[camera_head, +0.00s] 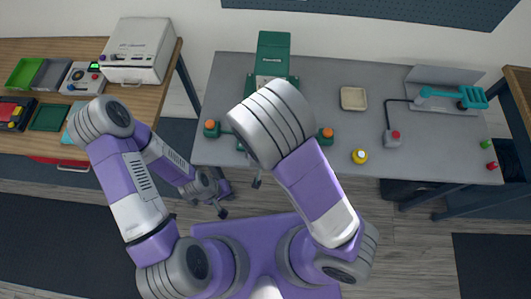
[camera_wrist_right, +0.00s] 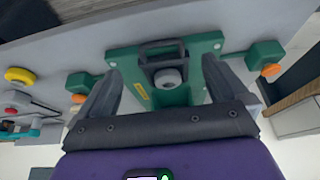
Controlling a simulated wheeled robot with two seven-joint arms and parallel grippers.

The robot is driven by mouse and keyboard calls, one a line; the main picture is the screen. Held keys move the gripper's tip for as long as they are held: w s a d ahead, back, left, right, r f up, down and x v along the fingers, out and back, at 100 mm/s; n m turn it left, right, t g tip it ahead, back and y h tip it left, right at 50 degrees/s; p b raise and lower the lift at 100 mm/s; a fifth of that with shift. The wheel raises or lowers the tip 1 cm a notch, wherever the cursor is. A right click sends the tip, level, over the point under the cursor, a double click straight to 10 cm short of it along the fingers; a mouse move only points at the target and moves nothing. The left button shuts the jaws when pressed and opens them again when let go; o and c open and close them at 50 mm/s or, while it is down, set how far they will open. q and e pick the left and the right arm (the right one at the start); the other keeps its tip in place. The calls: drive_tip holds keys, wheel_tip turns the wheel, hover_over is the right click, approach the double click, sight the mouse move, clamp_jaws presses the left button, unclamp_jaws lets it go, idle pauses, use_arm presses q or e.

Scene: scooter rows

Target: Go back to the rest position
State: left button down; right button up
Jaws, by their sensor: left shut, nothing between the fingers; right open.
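My left gripper (camera_head: 222,211) is shut and empty. In the head view it hangs low over the floor, in front of the grey workbench (camera_head: 350,85) and to the left of my right arm. My right gripper (camera_wrist_right: 160,68) is open in the right wrist view, with nothing held between its two fingers. Its fingers point at the green machine (camera_wrist_right: 195,92) with a dark handle and a grey round part. I cannot tell whether they touch it. In the head view my right arm hides the middle of this green machine (camera_head: 273,50) and most of the right gripper.
Orange-capped green buttons (camera_head: 211,128) flank the machine. To its right are a beige tray (camera_head: 353,98), a yellow button (camera_head: 359,156), a red-button box (camera_head: 392,137) and a teal tool (camera_head: 470,97). A wooden table (camera_head: 50,50) with a white machine (camera_head: 138,50) stands left.

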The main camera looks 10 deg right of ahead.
drive_tip(key=shift+f, duration=0.1)
idle(0.4)
drive_tip(key=s+d+f+g+y+b, duration=0.2)
drive_tip(key=s+f+b, duration=0.2)
drive_tip(key=f, duration=0.5)
drive_tip(key=s+d+f+g+y+b, duration=0.2)
drive_tip(key=s+d+f+y+b, duration=0.1)
drive_tip(key=f, duration=0.6)
drive_tip(key=s+b, duration=0.1)
drive_tip(key=s, duration=0.1)
drive_tip(key=shift+s, duration=0.35)
